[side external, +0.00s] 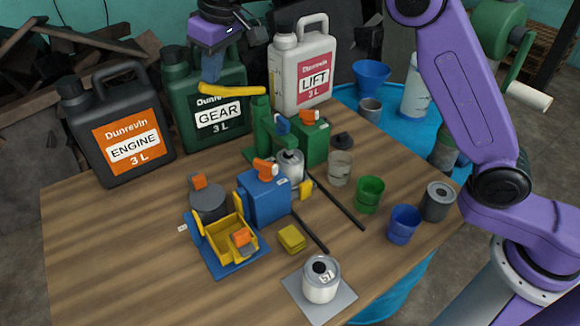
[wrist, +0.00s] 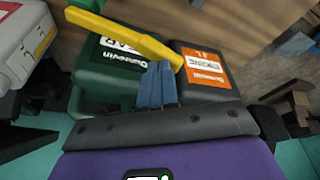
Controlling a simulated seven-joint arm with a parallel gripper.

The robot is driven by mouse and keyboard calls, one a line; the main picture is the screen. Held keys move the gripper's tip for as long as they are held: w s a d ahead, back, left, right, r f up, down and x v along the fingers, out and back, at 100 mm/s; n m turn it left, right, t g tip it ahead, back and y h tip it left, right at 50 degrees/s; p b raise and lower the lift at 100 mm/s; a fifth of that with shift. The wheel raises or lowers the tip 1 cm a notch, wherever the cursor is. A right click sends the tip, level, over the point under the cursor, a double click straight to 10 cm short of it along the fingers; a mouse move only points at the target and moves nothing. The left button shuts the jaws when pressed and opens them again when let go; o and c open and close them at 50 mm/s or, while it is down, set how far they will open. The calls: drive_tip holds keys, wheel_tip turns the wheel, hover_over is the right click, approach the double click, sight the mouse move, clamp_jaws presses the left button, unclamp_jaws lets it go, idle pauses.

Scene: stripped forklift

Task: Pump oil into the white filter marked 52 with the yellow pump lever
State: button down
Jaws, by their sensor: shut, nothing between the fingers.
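The yellow pump lever (side external: 232,90) sticks out left from the top of a green pump stand (side external: 263,128); it also crosses the wrist view (wrist: 125,38). My gripper (side external: 211,78) is shut and empty, its blue fingers beside the lever's free end. I cannot tell whether they touch it. In the wrist view the shut fingertips (wrist: 158,75) are close to the lever's end. A white filter (side external: 290,166) stands at the pump; its marking is not readable. Another white filter (side external: 321,282) stands on a grey plate at the front; its number looks like 57 or 52.
Black ENGINE (side external: 88,128), green GEAR (side external: 180,105) and white LIFT (side external: 287,45) jugs stand close around my gripper at the back. A blue box (side external: 265,203), yellow toy-like frame (side external: 228,258) and several cups crowd the middle and right. The table's left front is clear.

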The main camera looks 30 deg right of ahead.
sight(219, 87)
drive_tip(key=shift+f, duration=3.3)
drive_tip(key=shift+r, duration=3.85)
drive_tip(key=shift+f, duration=0.1)
